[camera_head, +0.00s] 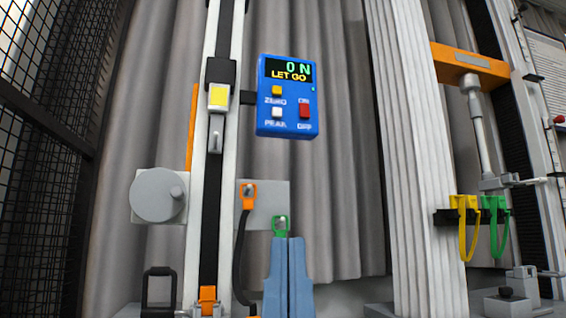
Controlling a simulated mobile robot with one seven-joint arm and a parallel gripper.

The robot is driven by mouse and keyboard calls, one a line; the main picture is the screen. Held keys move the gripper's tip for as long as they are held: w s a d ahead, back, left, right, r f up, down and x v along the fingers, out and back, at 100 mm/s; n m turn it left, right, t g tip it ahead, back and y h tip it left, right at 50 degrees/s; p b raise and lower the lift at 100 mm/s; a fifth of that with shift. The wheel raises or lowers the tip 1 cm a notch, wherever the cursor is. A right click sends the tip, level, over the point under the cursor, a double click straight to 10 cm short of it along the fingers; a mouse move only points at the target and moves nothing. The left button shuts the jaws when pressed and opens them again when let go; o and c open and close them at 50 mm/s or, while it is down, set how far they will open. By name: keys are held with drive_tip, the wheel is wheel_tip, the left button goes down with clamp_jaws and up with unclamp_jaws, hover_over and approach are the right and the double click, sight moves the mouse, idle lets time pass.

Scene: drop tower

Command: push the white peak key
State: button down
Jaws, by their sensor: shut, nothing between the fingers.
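The blue force gauge box (287,128) hangs in the upper middle of the head view. Its dark display (289,72) reads "0 N" and "LET GO". The white peak key (277,112) is at the lower left of the box face, above the label "PEAK". A yellow zero key (277,90) is above it, and a red on/off key (305,111) is to its right. My gripper (288,240) shows as two blue fingers pointing up at the bottom centre, shut and empty. In the picture it is well below the white key, apart from it.
The tower rail (231,150) stands left of the box. A white column (405,150) stands to the right. The space between looks clear.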

drive_tip(key=shift+r, duration=0.1)
wheel_tip(320, 180, up, 24)
drive_tip(key=p, duration=2.4)
drive_tip(key=shift+w, duration=0.1)
